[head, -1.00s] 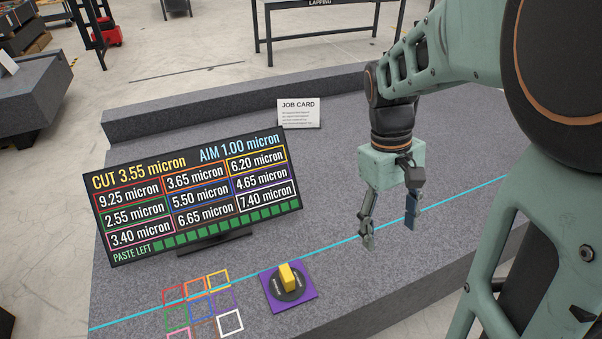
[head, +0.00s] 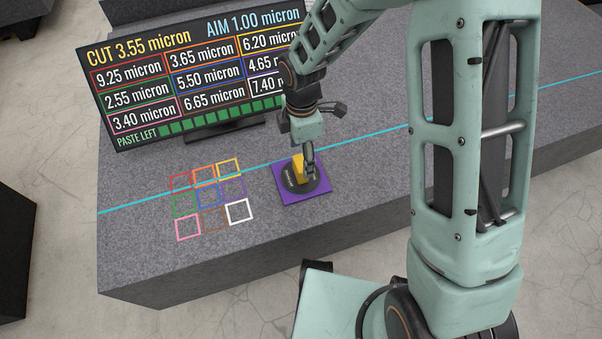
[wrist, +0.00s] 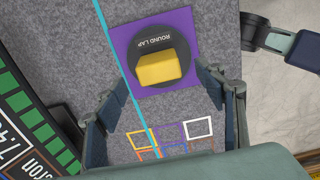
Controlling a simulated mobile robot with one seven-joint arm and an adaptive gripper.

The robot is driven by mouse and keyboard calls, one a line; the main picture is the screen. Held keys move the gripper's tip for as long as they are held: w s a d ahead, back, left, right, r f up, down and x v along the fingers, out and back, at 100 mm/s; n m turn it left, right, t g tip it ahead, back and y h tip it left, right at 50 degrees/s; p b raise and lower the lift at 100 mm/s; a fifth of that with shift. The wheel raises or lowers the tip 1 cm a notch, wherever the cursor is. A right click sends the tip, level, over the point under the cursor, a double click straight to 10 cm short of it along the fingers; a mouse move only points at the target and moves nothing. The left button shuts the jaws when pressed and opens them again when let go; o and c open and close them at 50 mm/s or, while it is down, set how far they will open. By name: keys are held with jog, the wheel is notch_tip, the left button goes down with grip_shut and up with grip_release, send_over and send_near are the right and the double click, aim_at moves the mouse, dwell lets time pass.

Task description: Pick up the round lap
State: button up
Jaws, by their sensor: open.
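The round lap (head: 290,180) is a dark disc with a yellow block handle (head: 298,167) on top. It sits on a purple square (head: 318,196) on the granite bed. In the wrist view the disc (wrist: 152,42) bears the words ROUND LAP, and its yellow handle (wrist: 158,69) lies slightly askew. My gripper (head: 308,164) is open above the lap and partly covers it in the head view. In the wrist view its fingers (wrist: 160,88) stand apart to the left and right of the handle, with nothing between them gripped. I cannot tell how far above the disc the fingertips are.
Coloured square outlines (head: 208,195) lie on the granite left of the lap. A dark sign board (head: 130,105) with micron values stands behind, partly hidden by my arm. A cyan line (head: 375,135) crosses the bed (head: 150,260). The granite right of the purple square is bare.

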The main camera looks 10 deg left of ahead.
aim_at(300, 162)
notch_tip(300, 162, down, 6)
jog(key=shift+a+b, duration=0.15)
jog(key=shift+b, duration=0.65)
jog(key=shift+r, duration=0.1)
jog(key=c, duration=1.2)
jog(key=shift+w, duration=0.1)
jog(key=shift+c, duration=0.9)
jog(key=shift+r, duration=0.1)
